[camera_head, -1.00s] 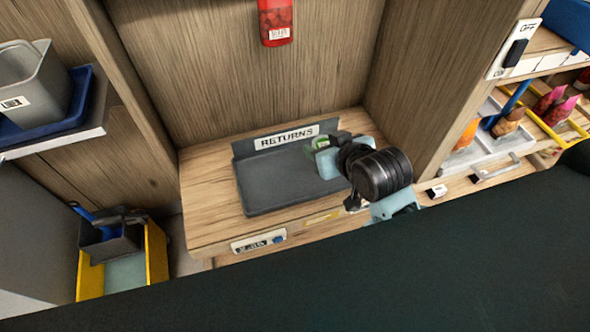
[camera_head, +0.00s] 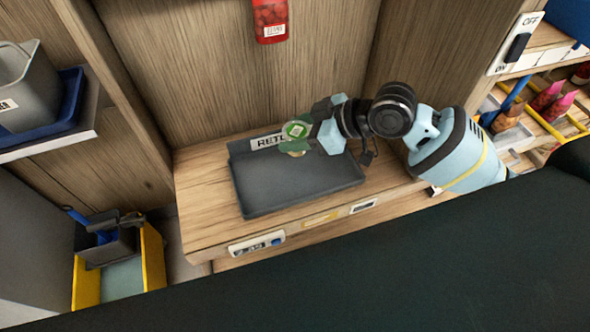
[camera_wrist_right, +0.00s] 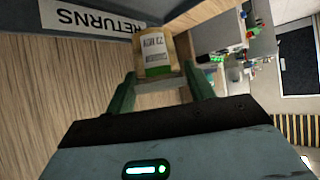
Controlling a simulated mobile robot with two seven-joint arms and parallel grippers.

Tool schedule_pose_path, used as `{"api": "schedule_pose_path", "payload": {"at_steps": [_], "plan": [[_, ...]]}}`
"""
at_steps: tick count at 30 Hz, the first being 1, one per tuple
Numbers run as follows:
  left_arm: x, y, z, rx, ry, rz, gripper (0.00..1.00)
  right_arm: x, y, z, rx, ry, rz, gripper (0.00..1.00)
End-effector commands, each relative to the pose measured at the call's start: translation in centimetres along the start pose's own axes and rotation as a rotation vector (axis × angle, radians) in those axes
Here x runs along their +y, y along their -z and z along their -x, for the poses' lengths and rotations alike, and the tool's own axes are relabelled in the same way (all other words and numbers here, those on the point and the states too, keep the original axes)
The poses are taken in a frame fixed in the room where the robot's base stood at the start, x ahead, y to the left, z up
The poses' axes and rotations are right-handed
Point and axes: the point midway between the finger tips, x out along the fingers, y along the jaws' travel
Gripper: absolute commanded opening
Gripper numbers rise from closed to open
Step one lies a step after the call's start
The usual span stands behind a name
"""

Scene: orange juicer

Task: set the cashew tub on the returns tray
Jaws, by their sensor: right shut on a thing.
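The returns tray (camera_head: 300,190) is dark grey, shallow and empty, on the wooden shelf. In the head view the tub overlaps the tray's rear edge and its RETURNS sign; its height above the tray is hard to tell. My left gripper is not in view.
The RETURNS sign (camera_head: 265,142) stands at the tray's back, partly covered by my gripper. Wooden walls close in the bay behind and at the sides. A red pouch (camera_head: 270,20) hangs on the back wall. Bare shelf (camera_head: 205,200) lies left of the tray.

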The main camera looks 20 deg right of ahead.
Motion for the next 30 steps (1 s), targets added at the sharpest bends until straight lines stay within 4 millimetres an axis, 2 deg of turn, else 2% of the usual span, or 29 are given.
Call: {"api": "schedule_pose_path", "payload": {"at_steps": [10,20,30], "plan": [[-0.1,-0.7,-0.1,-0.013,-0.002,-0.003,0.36,-0.1,-4.4,-3.0,-0.002,0.001,-0.005,0.3],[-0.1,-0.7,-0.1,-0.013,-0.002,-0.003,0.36,0.0,-5.3,-3.6,0.0,-0.001,-0.001,0.3],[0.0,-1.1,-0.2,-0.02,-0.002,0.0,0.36,0.0,-8.3,-5.7,0.0,-0.001,-0.003,0.3]]}}
